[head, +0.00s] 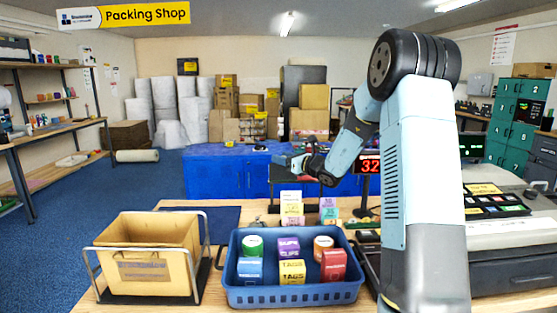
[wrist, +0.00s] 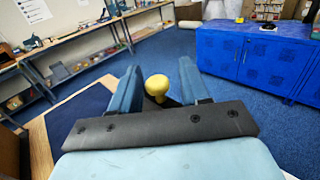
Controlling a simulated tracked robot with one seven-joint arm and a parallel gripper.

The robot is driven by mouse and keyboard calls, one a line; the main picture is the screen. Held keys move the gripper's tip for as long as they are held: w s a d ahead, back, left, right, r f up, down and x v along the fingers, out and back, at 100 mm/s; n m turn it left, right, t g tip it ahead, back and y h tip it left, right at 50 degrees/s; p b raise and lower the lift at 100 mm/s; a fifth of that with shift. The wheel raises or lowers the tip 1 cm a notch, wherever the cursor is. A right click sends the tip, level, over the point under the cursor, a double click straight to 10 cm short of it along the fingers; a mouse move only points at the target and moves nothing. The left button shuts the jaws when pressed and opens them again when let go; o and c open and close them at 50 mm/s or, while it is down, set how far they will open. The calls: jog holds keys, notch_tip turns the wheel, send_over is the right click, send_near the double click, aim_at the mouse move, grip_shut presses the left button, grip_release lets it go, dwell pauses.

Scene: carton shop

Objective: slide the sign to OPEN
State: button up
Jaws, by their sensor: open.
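A yellow round knob (wrist: 157,86) shows in the wrist view between the two blue fingers of my gripper (wrist: 159,76). The fingers are apart, with a gap on each side of the knob, and I cannot see either one touching it. In the head view my gripper (head: 299,165) is above the far side of the table, near a dark frame-like piece (head: 280,160). I cannot tell whether that piece is part of the sign. No OPEN lettering is readable, and the knob is not clear in the head view.
A blue basket (head: 292,295) of small boxes and rolls stands on the table (head: 180,300). A tan carton (head: 152,240) in a metal frame stands left of it. Small labelled boxes (head: 291,208) stand behind the basket. A red digit display (head: 370,166) is right of my gripper. A blue cabinet (head: 216,172) stands beyond.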

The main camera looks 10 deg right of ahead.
jog(key=shift+w, duration=0.1)
jog(key=shift+c, duration=0.3)
grip_shut()
dwell(0.4)
